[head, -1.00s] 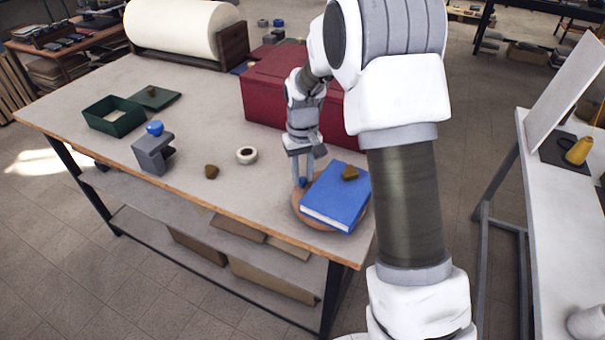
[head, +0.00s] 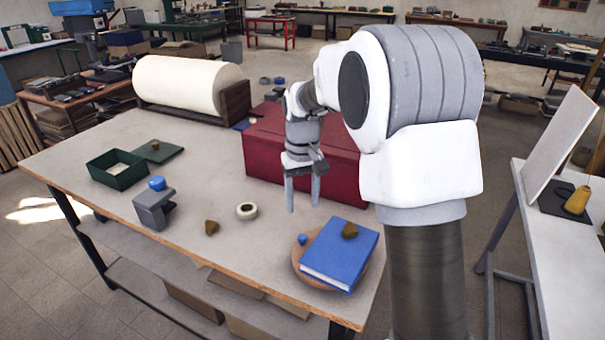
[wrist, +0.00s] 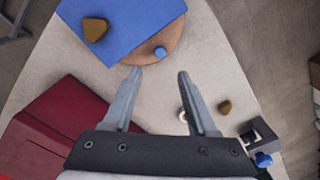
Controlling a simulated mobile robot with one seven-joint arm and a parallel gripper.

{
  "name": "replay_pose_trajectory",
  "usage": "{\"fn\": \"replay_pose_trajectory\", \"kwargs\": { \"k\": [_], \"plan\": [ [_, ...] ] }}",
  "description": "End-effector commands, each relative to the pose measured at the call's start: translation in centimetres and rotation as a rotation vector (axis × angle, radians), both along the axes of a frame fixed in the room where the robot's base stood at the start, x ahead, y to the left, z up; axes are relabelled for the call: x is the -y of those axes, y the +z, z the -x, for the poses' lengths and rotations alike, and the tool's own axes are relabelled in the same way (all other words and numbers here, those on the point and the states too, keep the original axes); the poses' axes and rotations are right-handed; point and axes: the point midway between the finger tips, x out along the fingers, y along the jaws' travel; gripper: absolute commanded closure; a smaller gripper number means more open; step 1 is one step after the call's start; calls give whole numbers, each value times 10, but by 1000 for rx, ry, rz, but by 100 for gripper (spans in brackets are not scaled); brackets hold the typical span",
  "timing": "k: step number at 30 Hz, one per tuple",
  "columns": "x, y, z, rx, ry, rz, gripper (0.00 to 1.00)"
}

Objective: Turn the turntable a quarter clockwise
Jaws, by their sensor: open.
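The turntable (head: 299,256) is a round wooden disc near the table's front right corner. A blue book (head: 340,255) lies on it and hides most of it. A small blue knob (head: 302,239) stands at the disc's rim, beside the book; it also shows in the wrist view (wrist: 160,52). A brown lump (head: 350,230) sits on the book. My gripper (head: 303,208) is open and empty, pointing down above and behind the knob. In the wrist view, my open fingers (wrist: 160,73) are apart from the knob, which lies just beyond their tips.
A dark red box (head: 270,160) stands close behind my gripper. A white ring (head: 247,211), a brown lump (head: 211,227), a grey block (head: 153,211) and a green tray (head: 118,183) lie to the left. The table between them is clear.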

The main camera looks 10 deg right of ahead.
Motion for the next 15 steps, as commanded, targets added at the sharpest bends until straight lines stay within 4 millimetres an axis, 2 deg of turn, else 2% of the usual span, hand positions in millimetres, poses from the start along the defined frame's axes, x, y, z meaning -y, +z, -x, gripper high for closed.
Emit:
{"fn": "replay_pose_trajectory", "kwargs": {
  "k": [1, 6, 10, 15],
  "plan": [
    [0, 14, -1, 4, 0, -1, 42],
    [0, 48, 0, 2, 0, 0, 42],
    [0, 64, 0, 2, 0, 0, 42],
    [0, 72, 0, 0, 0, 0, 42]
  ]
}}
